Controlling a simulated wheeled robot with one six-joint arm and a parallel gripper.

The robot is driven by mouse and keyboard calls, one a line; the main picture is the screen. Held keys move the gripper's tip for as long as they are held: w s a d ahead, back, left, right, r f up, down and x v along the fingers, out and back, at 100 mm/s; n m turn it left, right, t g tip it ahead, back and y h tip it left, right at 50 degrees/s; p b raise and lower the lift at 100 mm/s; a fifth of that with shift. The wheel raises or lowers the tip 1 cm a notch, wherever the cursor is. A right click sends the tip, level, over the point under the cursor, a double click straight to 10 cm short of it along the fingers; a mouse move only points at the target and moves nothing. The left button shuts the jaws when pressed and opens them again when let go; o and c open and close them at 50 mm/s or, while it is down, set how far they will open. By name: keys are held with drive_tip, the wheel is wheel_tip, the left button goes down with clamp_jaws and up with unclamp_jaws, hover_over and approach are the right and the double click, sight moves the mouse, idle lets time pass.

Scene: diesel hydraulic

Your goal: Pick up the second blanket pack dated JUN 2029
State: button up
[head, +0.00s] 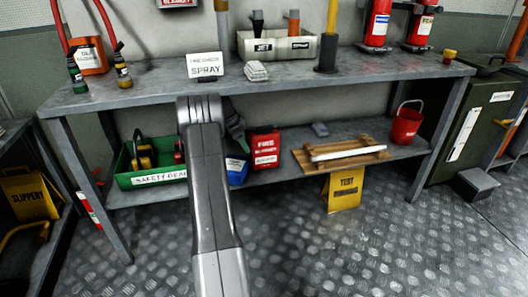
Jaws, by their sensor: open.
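A red pack with a white label (265,149) stands on the lower shelf, right of a small blue container. It may be a blanket pack, but its lettering is too small to read for a date. My grey arm rises through the middle of the head view and ends in front of the bench. My gripper cannot be made out; the arm's links appear to hide it.
Below are a green safety-gear crate (150,180), a wooden rack (342,154) and a red bucket (406,125). The foreground floor is clear.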

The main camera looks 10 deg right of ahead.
sight(255, 141)
drive_tip(key=d, duration=0.3)
drive_tip(key=d+b, duration=0.1)
drive_tip(key=shift+w+d+f, duration=0.1)
drive_tip(key=shift+d+f, duration=0.25)
drive_tip(key=shift+d, duration=0.05)
drive_tip(key=shift+f, duration=0.15)
drive_tip(key=shift+d, duration=0.1)
clamp_jaws()
